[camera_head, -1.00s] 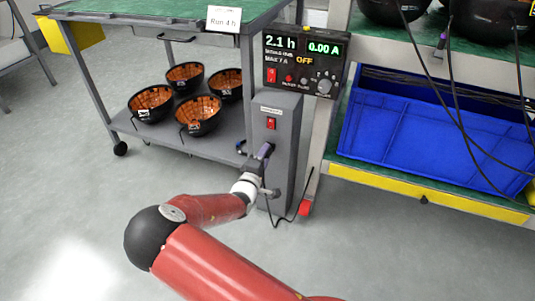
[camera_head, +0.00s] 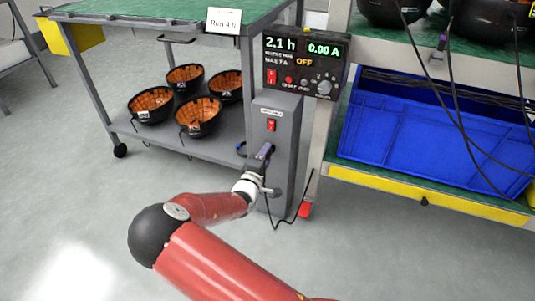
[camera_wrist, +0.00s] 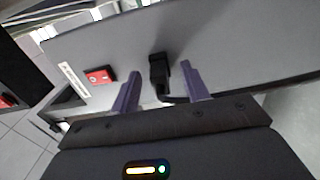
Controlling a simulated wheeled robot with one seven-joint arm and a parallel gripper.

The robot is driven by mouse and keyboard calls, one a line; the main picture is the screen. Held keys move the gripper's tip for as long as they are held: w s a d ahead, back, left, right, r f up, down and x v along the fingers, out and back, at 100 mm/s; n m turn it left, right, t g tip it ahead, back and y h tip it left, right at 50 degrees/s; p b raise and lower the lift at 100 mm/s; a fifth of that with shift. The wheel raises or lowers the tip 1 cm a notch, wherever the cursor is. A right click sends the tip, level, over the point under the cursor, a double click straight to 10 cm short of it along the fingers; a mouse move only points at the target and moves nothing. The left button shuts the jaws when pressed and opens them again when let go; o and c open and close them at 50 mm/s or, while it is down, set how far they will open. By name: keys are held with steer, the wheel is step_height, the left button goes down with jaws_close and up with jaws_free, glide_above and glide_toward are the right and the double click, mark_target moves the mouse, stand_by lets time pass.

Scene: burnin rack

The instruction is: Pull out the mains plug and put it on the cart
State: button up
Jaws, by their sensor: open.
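The black mains plug (camera_wrist: 159,75) sits on the grey post (camera_wrist: 225,45), with its dark cable running off beside it in the wrist view. My gripper (camera_wrist: 160,88) is open, with its two purple fingers on either side of the plug. I cannot tell whether either finger touches it. In the head view my gripper (camera_head: 265,152) is at the front of the grey post (camera_head: 285,130), below the red switch, and hides the plug. The cart (camera_head: 225,127) stands to the left, with a green top and a grey lower shelf.
Several black bowls with orange insides (camera_head: 152,105) stand on the cart's lower shelf. A blue crate (camera_head: 430,140) and hanging black cables are on the rack at right. A sign (camera_head: 223,20) hangs at the cart's top edge.

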jaws_close()
stand_by(0.4)
steer(key=p+v, duration=0.1)
steer(key=v, duration=0.5)
steer(key=shift+p, duration=0.3)
stand_by(0.8)
stand_by(0.4)
